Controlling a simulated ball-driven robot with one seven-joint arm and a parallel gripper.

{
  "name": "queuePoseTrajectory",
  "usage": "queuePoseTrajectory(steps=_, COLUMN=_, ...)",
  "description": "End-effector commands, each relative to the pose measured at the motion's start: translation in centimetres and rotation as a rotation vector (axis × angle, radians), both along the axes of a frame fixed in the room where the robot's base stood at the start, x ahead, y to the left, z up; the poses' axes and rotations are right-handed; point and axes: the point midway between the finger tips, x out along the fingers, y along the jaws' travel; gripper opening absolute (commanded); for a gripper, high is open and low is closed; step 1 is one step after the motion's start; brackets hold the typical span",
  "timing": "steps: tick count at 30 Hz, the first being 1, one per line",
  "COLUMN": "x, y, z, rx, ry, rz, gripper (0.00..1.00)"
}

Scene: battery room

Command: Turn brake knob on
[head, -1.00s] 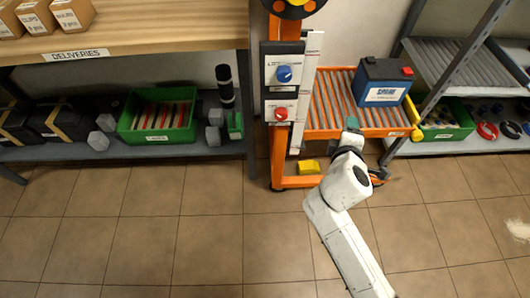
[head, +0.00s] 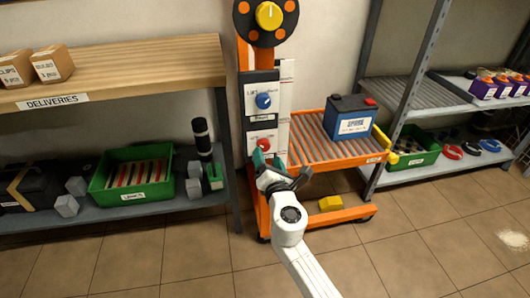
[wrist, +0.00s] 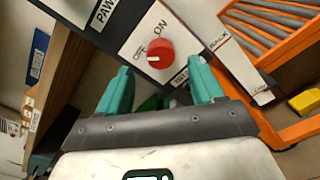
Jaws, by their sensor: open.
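The red knob (wrist: 155,54) is on a white plate marked OFF and ON, on the orange cart's post. Its white mark points left, to the OFF side. In the head view the red knob (head: 264,143) sits low on the panel, partly behind my gripper. My gripper (head: 266,158) is just below and in front of it. In the wrist view my gripper (wrist: 160,75) is open, its teal fingers apart and empty, with the knob ahead between and beyond the fingertips. Whether they touch the plate cannot be told.
A blue knob (head: 263,100) is above the red one, and a yellow knob (head: 269,15) on a black disc is at the top. A blue battery (head: 349,119) rests on the cart's roller bed (head: 310,140). The deliveries bench (head: 140,75) stands close on the left.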

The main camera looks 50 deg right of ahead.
Motion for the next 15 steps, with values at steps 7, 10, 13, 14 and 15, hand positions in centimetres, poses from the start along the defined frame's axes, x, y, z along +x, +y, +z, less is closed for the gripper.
queuePoseTrajectory(steps=7, x=2.9, y=-2.0, z=0.0, rx=0.0, ry=-0.001, rz=-0.002, gripper=0.67)
queuePoseTrajectory(steps=10, x=3.4, y=-2.4, z=-0.1, rx=0.002, ry=0.0, rz=-0.002, gripper=0.67)
queuePoseTrajectory(steps=13, x=3.6, y=-2.5, z=0.0, rx=0.001, ry=-0.001, rz=-0.001, gripper=0.67)
queuePoseTrajectory(steps=14, x=3.7, y=-2.5, z=0.0, rx=0.001, ry=-0.001, rz=0.0, gripper=0.67)
queuePoseTrajectory(steps=15, x=3.7, y=-2.5, z=0.0, rx=0.001, ry=0.0, rz=-0.001, gripper=0.67)
